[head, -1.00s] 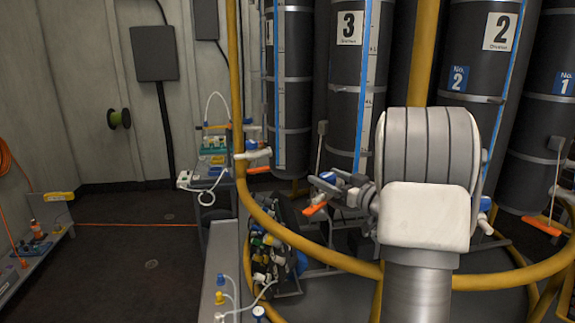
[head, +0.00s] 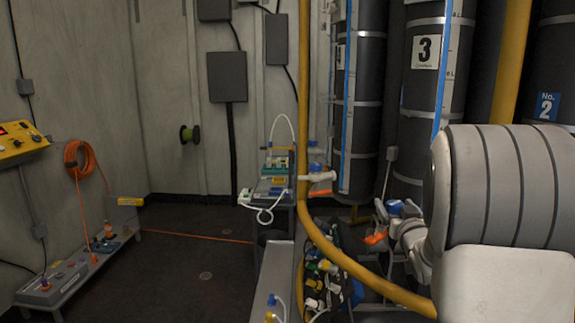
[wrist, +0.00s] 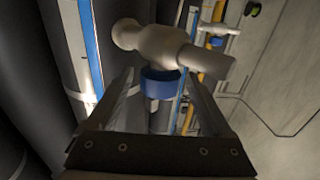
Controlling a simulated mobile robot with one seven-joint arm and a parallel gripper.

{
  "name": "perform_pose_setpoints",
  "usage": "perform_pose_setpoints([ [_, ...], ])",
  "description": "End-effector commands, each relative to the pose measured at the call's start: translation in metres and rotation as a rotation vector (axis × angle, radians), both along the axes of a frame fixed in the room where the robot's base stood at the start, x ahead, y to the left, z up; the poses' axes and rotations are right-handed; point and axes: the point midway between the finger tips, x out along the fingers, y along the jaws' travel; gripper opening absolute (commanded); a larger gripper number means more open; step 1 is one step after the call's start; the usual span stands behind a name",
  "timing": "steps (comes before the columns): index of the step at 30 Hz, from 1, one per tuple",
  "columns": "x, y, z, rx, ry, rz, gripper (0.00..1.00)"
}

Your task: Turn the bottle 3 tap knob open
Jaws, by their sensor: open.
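The tap of bottle 3 shows in the wrist view as a pale body (wrist: 158,42) with a blue knob (wrist: 160,85). My gripper (wrist: 161,74) is open, one finger on each side of the blue knob in the picture. I cannot tell whether either finger touches it. In the head view the blue knob (head: 396,207) and an orange part (head: 376,238) show in front of bottle 3 (head: 424,90). My gripper is partly hidden there by my large pale arm link.
Another tap (head: 318,177) is by the bottle to the left. A yellow rail (head: 304,100) runs upright and curves low in front of the bottles. A small equipment stand (head: 273,190) is left of it. The floor (head: 180,260) at left is mostly clear.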

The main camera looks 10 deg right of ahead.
Motion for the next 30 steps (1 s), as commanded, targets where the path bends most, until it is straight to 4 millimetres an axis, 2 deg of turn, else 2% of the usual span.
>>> perform_pose_setpoints([
  [30, 0.0013, 0.0016, 0.0042, -0.001, 0.002, -0.436, 0.84],
])
